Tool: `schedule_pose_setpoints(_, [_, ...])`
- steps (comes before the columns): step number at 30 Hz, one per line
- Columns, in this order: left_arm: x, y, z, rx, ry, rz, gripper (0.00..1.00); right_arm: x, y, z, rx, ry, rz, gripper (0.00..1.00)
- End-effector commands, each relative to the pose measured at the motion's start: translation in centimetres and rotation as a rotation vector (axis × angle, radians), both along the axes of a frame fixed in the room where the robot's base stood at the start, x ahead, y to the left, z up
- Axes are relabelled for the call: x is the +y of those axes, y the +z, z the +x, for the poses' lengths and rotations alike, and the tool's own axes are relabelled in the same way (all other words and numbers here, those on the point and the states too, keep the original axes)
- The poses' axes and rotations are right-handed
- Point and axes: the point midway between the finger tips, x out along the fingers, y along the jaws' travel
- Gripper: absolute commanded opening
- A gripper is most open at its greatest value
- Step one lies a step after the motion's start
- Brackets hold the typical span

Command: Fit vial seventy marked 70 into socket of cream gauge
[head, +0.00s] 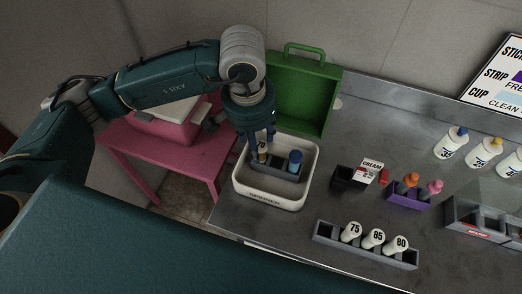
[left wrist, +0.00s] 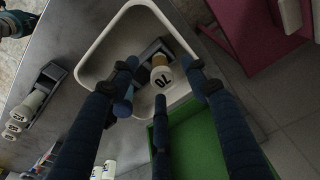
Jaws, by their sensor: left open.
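Vial seventy (left wrist: 162,79), a pale vial marked 70, stands in a grey rack (left wrist: 150,50) inside a white tray (head: 240,197). In the head view its top (head: 262,148) is partly hidden by my left gripper (head: 261,138). My left gripper points down over the vial; in the left wrist view its open fingers (left wrist: 163,72) are spread around it. I cannot tell whether any finger touches it. The cream gauge (head: 371,170), a dark block with a white CREAM label, stands right of the tray; its dark socket (head: 347,179) looks empty. My right gripper is not in view.
A blue-capped vial (head: 295,160) shares the rack. A green caddy (head: 300,95) stands behind the tray. Vials 75, 85 and 80 stand in a front rack (head: 340,248). A purple holder (head: 405,195) is right of the gauge. Bare counter lies between tray and gauge.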

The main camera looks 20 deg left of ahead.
Motion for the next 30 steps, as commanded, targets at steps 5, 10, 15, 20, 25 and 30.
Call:
schedule_pose_setpoints(5, [-0.2,-1.1,0.2,0.004,0.000,0.000,0.47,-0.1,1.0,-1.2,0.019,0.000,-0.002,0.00])
schedule_pose_setpoints(10, [-0.8,-3.5,0.8,0.006,0.001,0.000,0.47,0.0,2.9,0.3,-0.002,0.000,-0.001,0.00])
schedule_pose_setpoints(15, [-0.8,-5.4,1.1,0.002,0.000,-0.001,0.47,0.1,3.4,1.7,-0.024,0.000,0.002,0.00])
schedule_pose_setpoints(20, [-0.8,-5.6,1.2,-0.001,-0.001,0.000,0.47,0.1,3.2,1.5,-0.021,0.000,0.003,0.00])
schedule_pose_setpoints(25, [-0.8,-5.6,1.2,-0.001,-0.001,0.000,0.29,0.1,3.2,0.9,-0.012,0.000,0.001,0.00])
schedule_pose_setpoints(30, [-0.8,-5.6,1.2,-0.001,-0.001,0.000,0.00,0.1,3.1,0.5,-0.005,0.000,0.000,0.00])
